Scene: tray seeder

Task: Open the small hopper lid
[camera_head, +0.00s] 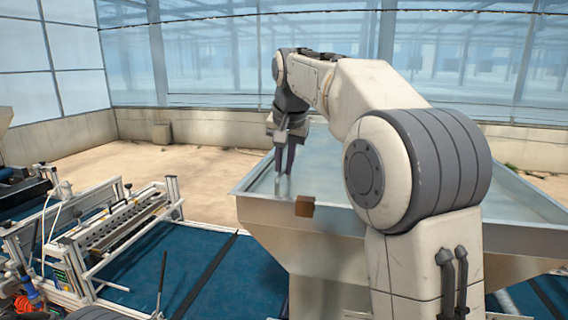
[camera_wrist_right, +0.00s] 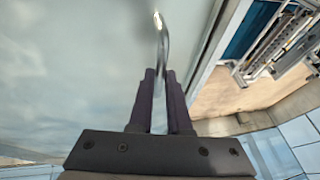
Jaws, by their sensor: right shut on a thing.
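The hopper (camera_head: 345,245) is a large grey metal bin with sloping walls, right of centre in the head view. A pale, smooth surface fills its top inside the rim and looks like the lid (camera_head: 325,160); it also fills the left of the right wrist view (camera_wrist_right: 65,70). My right gripper (camera_head: 283,190) points down over the hopper's left edge. In the wrist view its dark fingers (camera_wrist_right: 160,85) are shut on a thin, curved metal handle (camera_wrist_right: 163,45). I cannot tell whether the lid is raised. My left gripper is not in view.
A small brown block (camera_head: 304,206) sits on the hopper's front rim. A seeder frame with white rails (camera_head: 125,225) stands at the left on blue flooring (camera_head: 200,265). A low concrete wall (camera_head: 215,130) runs behind. The sandy floor between is mostly clear.

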